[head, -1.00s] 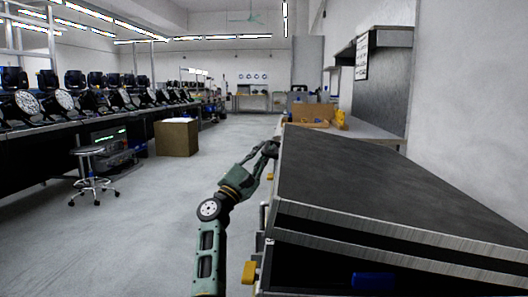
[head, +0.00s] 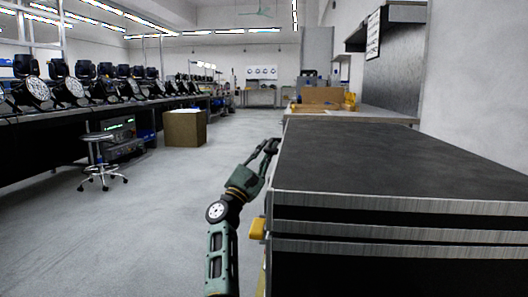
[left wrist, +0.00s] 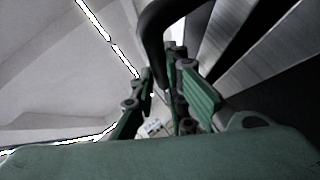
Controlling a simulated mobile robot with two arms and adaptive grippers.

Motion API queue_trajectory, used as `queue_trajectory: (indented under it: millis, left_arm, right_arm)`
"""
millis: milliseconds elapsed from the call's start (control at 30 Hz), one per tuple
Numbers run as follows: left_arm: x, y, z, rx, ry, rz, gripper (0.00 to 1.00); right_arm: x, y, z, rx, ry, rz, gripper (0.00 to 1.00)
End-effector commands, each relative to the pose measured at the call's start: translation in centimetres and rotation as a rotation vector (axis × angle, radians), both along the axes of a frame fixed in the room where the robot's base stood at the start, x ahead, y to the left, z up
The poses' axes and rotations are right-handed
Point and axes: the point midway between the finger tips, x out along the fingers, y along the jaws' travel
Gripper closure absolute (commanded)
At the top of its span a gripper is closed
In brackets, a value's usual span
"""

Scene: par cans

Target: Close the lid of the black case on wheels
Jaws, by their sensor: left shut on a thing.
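The black case (head: 400,270) fills the right side of the head view, with metal-edged rims. Its lid (head: 390,160) has a dark, nearly level top. The lid's lower rim lies close above the case rim with a thin dark line between; I cannot tell whether they touch. My left gripper (head: 271,147) is at the lid's left edge, toward the far end. In the left wrist view a black curved handle (left wrist: 151,38) runs down to the fingers (left wrist: 165,100), which are shut on it. The fingertip contact is partly hidden. My right gripper is not in view.
A yellow latch-like part (head: 257,229) sticks out from the case's left side. A workbench (head: 350,112) with a cardboard box (head: 322,96) stands behind the case. A stool (head: 103,165) and brown box (head: 185,128) are at left. The floor between is clear.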

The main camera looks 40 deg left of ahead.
Motion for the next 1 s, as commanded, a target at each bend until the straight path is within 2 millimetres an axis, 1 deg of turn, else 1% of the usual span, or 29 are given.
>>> queue_trajectory:
  millis: [33,367,400,467,833,933,1000]
  left_arm:
    - [0.7,-1.1,-0.5,0.006,0.012,-0.022,1.0]
    - [0.7,-1.1,-0.4,0.005,0.009,-0.023,1.0]
    - [0.7,-1.1,-0.4,0.005,0.009,-0.023,0.84]
    - [0.7,-1.1,-0.4,0.005,0.009,-0.023,0.79]
    - [0.3,-1.0,-0.3,0.007,0.006,-0.019,0.79]
    - [-0.3,-1.0,-0.9,0.006,0.006,-0.018,0.79]
    - [-1.2,-1.0,-1.7,0.006,0.007,-0.016,0.79]
  right_arm:
    - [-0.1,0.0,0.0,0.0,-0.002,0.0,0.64]
    - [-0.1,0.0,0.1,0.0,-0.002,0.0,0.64]
    - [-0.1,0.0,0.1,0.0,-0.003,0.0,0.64]
    - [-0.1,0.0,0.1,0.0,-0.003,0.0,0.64]
    - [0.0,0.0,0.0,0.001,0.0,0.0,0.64]
    - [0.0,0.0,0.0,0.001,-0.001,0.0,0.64]
    - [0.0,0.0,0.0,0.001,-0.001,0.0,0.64]
